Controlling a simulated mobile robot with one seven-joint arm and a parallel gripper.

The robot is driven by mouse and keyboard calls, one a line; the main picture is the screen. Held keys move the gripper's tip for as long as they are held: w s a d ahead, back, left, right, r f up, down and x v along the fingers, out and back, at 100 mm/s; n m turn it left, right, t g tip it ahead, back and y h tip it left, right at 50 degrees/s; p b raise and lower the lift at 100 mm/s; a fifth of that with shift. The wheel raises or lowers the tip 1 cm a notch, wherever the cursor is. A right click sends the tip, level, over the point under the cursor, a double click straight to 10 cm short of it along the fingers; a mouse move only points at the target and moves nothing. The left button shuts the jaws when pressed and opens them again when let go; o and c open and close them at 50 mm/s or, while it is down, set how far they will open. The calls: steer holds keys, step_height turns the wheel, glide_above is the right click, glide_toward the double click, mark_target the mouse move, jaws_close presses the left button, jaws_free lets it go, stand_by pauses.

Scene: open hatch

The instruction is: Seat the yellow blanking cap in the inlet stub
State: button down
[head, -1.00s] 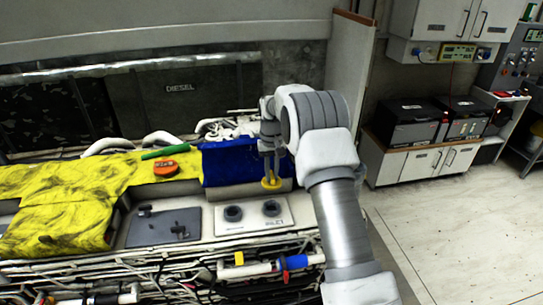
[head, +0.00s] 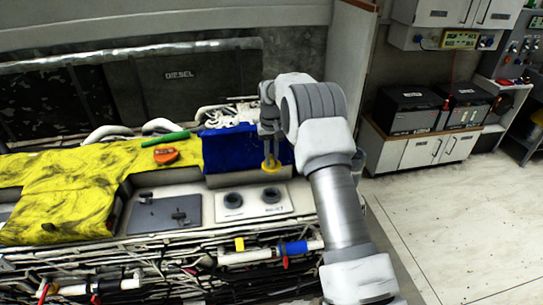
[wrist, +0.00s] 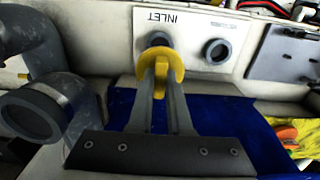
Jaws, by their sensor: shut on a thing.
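The yellow blanking cap (head: 271,167) is between the fingertips of my gripper (head: 270,158), which is shut on it. In the wrist view the cap (wrist: 162,66) shows as a yellow disc at the ends of my gripper's fingers (wrist: 160,85). The inlet stub (head: 271,196) is a dark round opening on a pale plate. It also shows in the wrist view (wrist: 158,39), just beyond the cap and partly hidden by it, near the INLET label. In the head view the cap is apart from the stub, behind it. The exact gap is unclear.
A second, similar stub (head: 233,201) stands beside the inlet stub, open. A blue cloth (head: 222,155) lies behind the plate. A yellow cover (head: 70,190), an orange object (head: 166,156) and a green rod (head: 165,139) lie left. Grey pipes (wrist: 45,105) are left in the wrist view.

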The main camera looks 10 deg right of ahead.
mark_target(272, 170)
steer(key=shift+f+b, duration=3)
steer(key=shift+f, duration=2.1)
steer(key=shift+f+b, duration=1.05)
steer(key=shift+f, duration=0.1)
steer(key=shift+c, duration=1.1)
jaws_free()
steer(key=shift+r+p, duration=1.8)
steer(key=shift+r, duration=1.75)
